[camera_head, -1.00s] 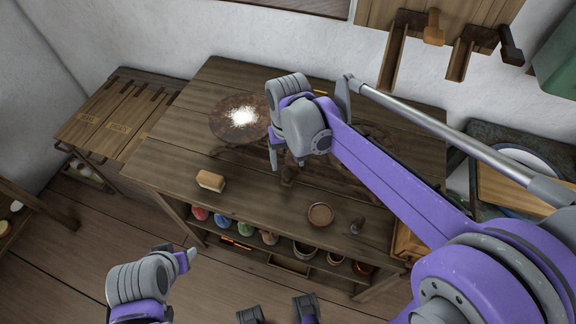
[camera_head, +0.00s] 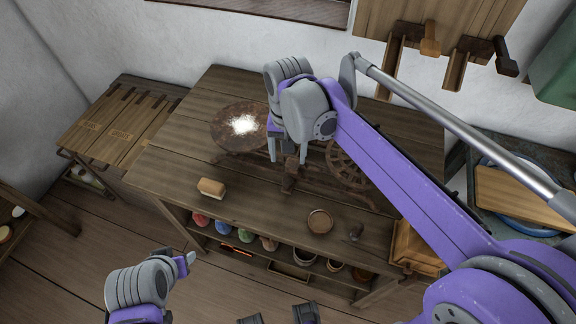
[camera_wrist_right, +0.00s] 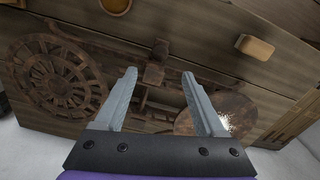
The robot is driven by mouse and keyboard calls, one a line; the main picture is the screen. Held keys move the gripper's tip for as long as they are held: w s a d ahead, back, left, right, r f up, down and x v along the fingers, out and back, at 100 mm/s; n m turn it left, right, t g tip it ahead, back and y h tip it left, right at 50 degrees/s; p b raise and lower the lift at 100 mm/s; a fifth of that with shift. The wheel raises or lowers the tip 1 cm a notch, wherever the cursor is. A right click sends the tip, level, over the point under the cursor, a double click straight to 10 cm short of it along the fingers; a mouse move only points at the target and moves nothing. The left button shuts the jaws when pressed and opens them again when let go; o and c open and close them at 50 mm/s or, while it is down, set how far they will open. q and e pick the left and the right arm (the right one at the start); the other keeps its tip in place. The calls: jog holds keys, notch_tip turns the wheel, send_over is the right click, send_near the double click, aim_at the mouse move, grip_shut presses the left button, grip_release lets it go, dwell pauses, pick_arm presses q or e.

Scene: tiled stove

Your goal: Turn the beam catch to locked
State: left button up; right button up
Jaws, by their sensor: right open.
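A dark wooden device lies on the workbench, with a round disc (camera_head: 240,128) bearing white powder at one end and a spoked wheel (camera_head: 345,163) at the other. Between them is a small brown block with a stem (camera_head: 290,178), which may be the beam catch; its locked or unlocked state cannot be told. In the right wrist view this block (camera_wrist_right: 155,72) shows between and just beyond my fingertips. My right gripper (camera_head: 287,158) is open and empty above the device, pointing down. My left gripper (camera_head: 186,263) is low at the left, away from the bench, its jaws unclear.
Colored jars stand on the shelf below. Wooden brackets hang on the back wall. The bench's left part is clear.

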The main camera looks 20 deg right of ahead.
aim_at(288, 180)
notch_tip(288, 180, down, 11)
jog(key=m, duration=0.5)
jog(key=shift+r, duration=0.1)
jog(key=shift+c, duration=0.4)
grip_shut()
